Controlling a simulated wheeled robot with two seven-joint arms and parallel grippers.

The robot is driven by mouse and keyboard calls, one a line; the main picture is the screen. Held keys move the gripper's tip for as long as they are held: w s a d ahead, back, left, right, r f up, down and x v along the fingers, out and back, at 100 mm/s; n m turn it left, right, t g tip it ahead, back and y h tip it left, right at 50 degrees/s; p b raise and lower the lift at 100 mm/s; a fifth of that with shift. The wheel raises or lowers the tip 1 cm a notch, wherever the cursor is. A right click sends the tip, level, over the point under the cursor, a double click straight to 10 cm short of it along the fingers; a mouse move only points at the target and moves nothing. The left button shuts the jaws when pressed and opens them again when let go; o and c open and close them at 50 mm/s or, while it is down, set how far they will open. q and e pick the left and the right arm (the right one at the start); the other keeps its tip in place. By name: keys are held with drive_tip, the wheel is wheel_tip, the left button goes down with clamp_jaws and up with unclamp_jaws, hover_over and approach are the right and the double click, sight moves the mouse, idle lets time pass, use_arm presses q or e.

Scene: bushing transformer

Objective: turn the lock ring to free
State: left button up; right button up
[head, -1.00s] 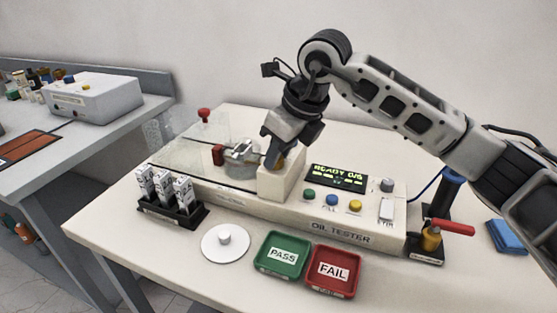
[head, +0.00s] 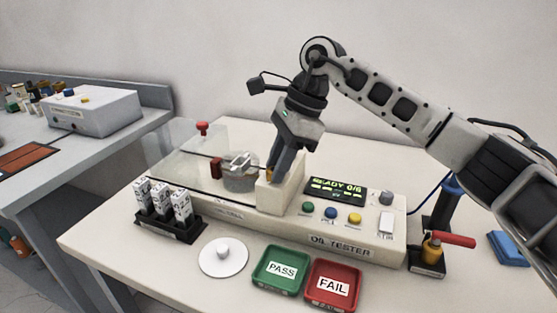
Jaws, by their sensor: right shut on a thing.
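The oil tester (head: 300,225) stands on the table, its display reading "READY 0/6". My right gripper (head: 271,172) points down at the cream block (head: 283,195) on the tester. It is shut on a small orange-yellow part (head: 268,174) at the top of that block, mostly hidden by the fingers. I cannot tell for sure that this part is the lock ring. A round metal cup (head: 241,178) with a handle sits just left of the block. My left gripper is not in view.
A rack of white sample bottles (head: 170,220) stands at the left. A white round lid (head: 223,257), a green PASS tray (head: 281,271) and a red FAIL tray (head: 333,286) lie in front. A red-handled valve (head: 432,249) and blue cloth (head: 508,248) are at the right. A clear cover (head: 180,145) stands behind.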

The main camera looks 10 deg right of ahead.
drive_tip(key=shift+r+n, duration=0.1)
drive_tip(key=shift+n, duration=0.6)
drive_tip(key=shift+w+g, duration=0.1)
drive_tip(key=shift+g, duration=0.2)
drive_tip(key=o, duration=1)
drive_tip(key=v, duration=1.5)
drive_tip(key=shift+w+r, duration=0.1)
drive_tip(key=shift+r, duration=0.3)
